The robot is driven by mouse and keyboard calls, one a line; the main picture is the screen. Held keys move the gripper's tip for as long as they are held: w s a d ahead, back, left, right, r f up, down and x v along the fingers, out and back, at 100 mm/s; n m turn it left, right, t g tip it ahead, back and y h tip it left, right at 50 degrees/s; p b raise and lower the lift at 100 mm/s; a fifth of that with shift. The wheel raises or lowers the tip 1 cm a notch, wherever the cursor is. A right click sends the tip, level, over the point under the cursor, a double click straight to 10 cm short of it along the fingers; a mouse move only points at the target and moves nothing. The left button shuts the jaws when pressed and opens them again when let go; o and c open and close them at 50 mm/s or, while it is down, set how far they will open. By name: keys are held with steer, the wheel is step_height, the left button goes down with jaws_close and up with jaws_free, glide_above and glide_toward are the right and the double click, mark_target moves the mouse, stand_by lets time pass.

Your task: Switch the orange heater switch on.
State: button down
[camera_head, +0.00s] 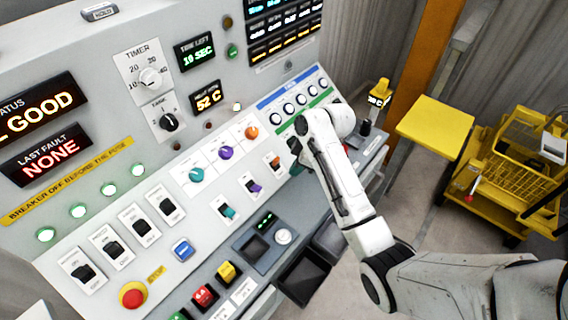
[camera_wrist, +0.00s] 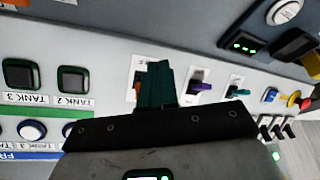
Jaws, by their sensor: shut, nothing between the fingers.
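The orange heater switch (camera_head: 275,162) is a small rocker on a white plate, at the upper right end of a row with a purple switch (camera_head: 254,186) and a teal switch (camera_head: 228,212). My gripper (camera_head: 293,163) is shut and empty, just right of the orange switch in the head view. In the wrist view the dark teal fingers (camera_wrist: 157,68) stand in front of the orange switch's plate. Only an orange edge (camera_wrist: 137,86) shows beside them, so most of the switch is hidden. I cannot tell whether the fingers touch it, or which way it is set.
Teal (camera_head: 196,174), purple (camera_head: 226,152) and orange (camera_head: 251,132) knobs sit above the switches. Square green-framed buttons (camera_wrist: 73,79) lie on the other side of my fingers. A red emergency stop (camera_head: 133,294) is low on the left. A yellow cart (camera_head: 510,170) stands right.

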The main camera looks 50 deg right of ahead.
steer(key=shift+s, duration=0.2)
steer(key=shift+r, duration=0.1)
steer(key=a+p+v, duration=0.1)
steer(key=p+v, duration=0.5)
steer(key=v, duration=0.1)
steer(key=shift+w+a+r, duration=0.15)
steer(key=shift+w+r, duration=0.05)
steer(key=shift+r, duration=0.05)
stand_by(0.7)
